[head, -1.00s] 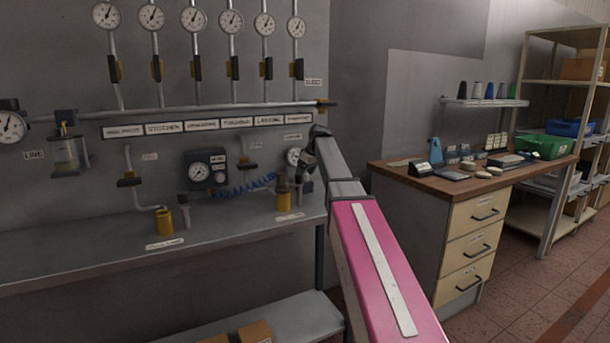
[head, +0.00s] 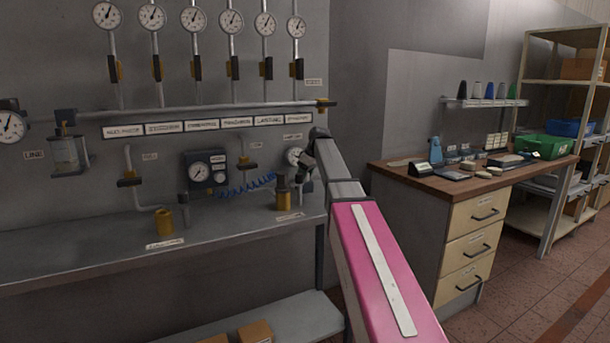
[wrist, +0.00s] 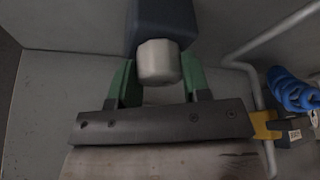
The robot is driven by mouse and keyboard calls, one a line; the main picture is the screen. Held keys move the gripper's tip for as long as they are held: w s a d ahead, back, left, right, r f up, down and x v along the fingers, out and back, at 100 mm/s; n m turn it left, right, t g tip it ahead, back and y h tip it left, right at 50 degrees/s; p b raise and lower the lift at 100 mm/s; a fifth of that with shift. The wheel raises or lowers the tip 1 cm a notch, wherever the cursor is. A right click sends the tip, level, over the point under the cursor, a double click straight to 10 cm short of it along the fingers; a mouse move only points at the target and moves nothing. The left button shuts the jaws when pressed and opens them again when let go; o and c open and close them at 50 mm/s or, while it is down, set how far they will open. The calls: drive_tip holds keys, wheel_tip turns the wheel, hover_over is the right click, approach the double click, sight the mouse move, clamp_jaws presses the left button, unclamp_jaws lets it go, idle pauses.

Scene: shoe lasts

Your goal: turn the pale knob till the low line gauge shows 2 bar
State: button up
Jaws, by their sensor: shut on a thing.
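The pale knob (wrist: 158,62) is a short light cylinder under a dark blue body (wrist: 163,18) in the wrist view. My gripper (wrist: 157,78) has its green fingers on either side of the knob and is shut on it. In the head view my gripper (head: 306,163) is at the wall, at the right end of the bench, and hides the knob. A small round white gauge (head: 293,156) shows just left of it, under a small label. The gauge is partly covered and its needle is too small to read.
The grey bench (head: 80,240) runs below the wall pipes. A blue coiled hose (head: 245,188) hangs left of my gripper and shows at the right of the wrist view (wrist: 292,90). A brass fitting (head: 283,200) stands close below. A wooden-topped cabinet (head: 450,180) is to the right.

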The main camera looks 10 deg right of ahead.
drive_tip(key=shift+w+d+n+g+y, duration=0.1)
drive_tip(key=shift+n+g+y, duration=0.35)
drive_tip(key=shift+n, duration=1.15)
drive_tip(key=shift+n+g+y, duration=0.25)
drive_tip(key=shift+n+g, duration=0.4)
drive_tip(key=shift+n, duration=0.95)
drive_tip(key=o, duration=0.9)
drive_tip(key=v, duration=0.7)
drive_tip(key=shift+r, duration=0.3)
